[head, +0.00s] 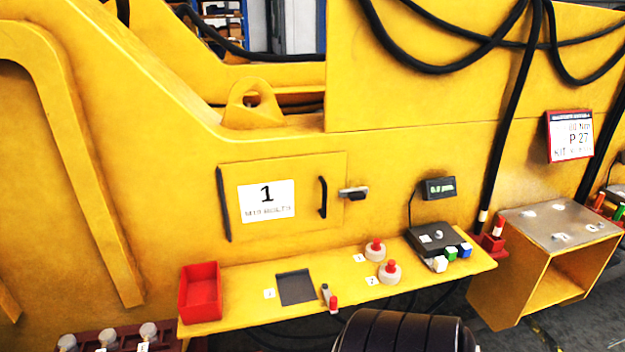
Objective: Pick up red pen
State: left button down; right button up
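A short marker-like item (333,301) with a red end and a grey part lies near the front edge of the yellow shelf (240,318), right of a dark square pad. A red and white upright stick (498,226) stands in a small red holder (492,243) beside the metal-topped box. A red-orange stick (598,201) shows at the far right edge. All are small, and I cannot tell for certain which is the red pen. Neither of my grippers is in view.
A red bin (200,292), dark pad (296,287), two red-knobbed weights (375,250) and a scale (437,241) with coloured cubes (451,254) sit on the shelf. A metal-topped yellow box (555,222) stands right. Black cables (510,120) hang above. Bare shelf lies between the items.

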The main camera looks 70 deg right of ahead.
aim_at(501, 219)
jog(key=z, duration=1.5)
jog(key=l+z, duration=0.15)
jog(key=z, duration=0.3)
jog(key=i+l+z, duration=0.1)
jog(key=z, duration=0.3)
jog(key=l+z, duration=0.15)
jog(key=z, duration=0.3)
jog(key=i+l+z, duration=0.1)
jog(key=z, duration=0.3)
jog(key=i+j, duration=0.05)
